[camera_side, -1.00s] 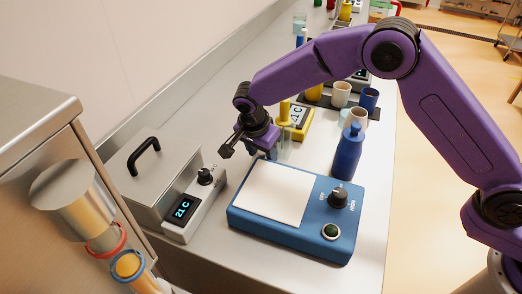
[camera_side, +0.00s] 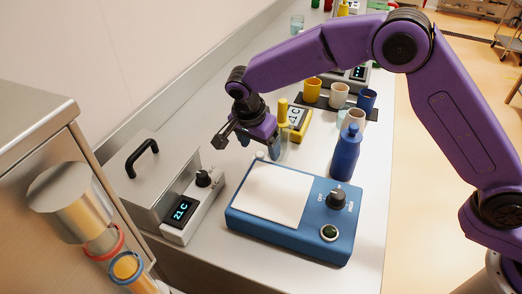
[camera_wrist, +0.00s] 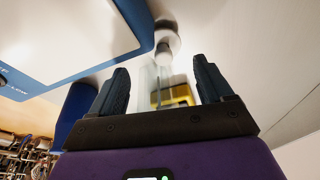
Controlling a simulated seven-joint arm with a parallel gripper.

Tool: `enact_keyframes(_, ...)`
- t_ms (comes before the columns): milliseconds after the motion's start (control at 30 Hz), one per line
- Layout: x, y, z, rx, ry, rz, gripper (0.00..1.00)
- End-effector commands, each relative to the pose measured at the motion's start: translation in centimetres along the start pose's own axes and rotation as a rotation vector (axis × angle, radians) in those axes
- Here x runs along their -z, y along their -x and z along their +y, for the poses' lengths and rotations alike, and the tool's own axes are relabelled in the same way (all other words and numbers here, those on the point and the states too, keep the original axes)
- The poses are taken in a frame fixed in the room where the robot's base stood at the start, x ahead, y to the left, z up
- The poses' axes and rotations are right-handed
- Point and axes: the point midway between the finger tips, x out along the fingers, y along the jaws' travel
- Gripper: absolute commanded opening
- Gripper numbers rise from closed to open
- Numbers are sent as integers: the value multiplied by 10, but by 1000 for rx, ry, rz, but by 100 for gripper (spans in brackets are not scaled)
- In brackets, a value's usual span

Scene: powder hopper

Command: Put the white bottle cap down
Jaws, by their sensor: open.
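The small white bottle cap (camera_side: 261,155) rests on the bench at the back left corner of the blue hotplate. In the wrist view the cap (camera_wrist: 167,42) shows just beyond the fingertips, close to the hotplate's rounded corner. My gripper (camera_side: 259,144) is open and empty, a little above the cap. In the wrist view its two dark fingers (camera_wrist: 161,66) stand wide apart with nothing gripped between them.
The blue hotplate (camera_side: 326,244) fills the front of the bench. A blue bottle (camera_side: 346,154) stands right of my gripper. A clear glass vessel (camera_side: 280,148) and a yellow scale-like device (camera_side: 300,122) are behind. A metal bath (camera_side: 203,207) sits left.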

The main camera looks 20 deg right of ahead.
Motion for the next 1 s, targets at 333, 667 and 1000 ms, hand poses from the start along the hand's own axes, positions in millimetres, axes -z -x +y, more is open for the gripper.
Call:
enact_keyframes(333, -3, 37, -4, 17, 0, -6, 81)
enact_keyframes(667, 0, 38, -4, 17, -1, -5, 81)
enact_keyframes(1000, 1, 39, -1, 18, 19, -7, 81)
